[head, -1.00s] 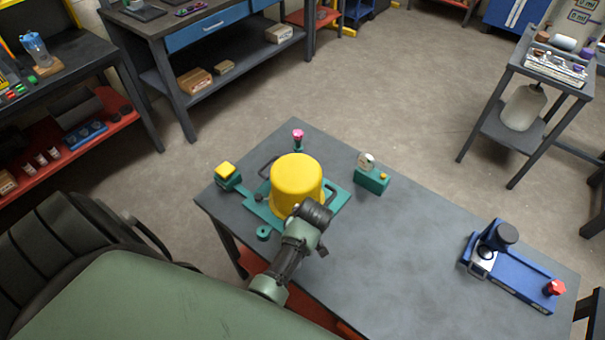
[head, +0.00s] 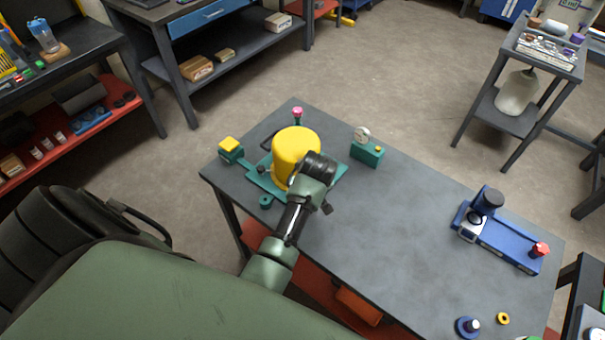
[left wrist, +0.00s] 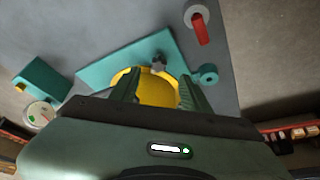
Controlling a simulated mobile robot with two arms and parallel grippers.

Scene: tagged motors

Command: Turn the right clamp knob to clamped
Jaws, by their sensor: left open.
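The blue fixture (head: 500,238) lies on the right of the table, with a red knob (head: 540,249) at its right end and a dark cylinder at the other. A teal fixture (head: 330,179) at the left carries a yellow dome (head: 296,150); a pink knob (head: 298,113) stands behind it. My left gripper (head: 318,166) is at the dome's right front. The left wrist view shows its fingers (left wrist: 157,92) open, with the yellow dome (left wrist: 158,90) between and beyond them; contact cannot be told. A dark star-shaped knob (left wrist: 158,62) shows there. My right gripper is not in view.
A teal gauge block (head: 366,152) and a yellow-topped block (head: 230,148) flank the dome. A blue round part (head: 467,327) and a yellow ring (head: 503,318) lie near the front. The table's middle is clear. A red-handled grey cylinder (left wrist: 198,20) shows in the left wrist view.

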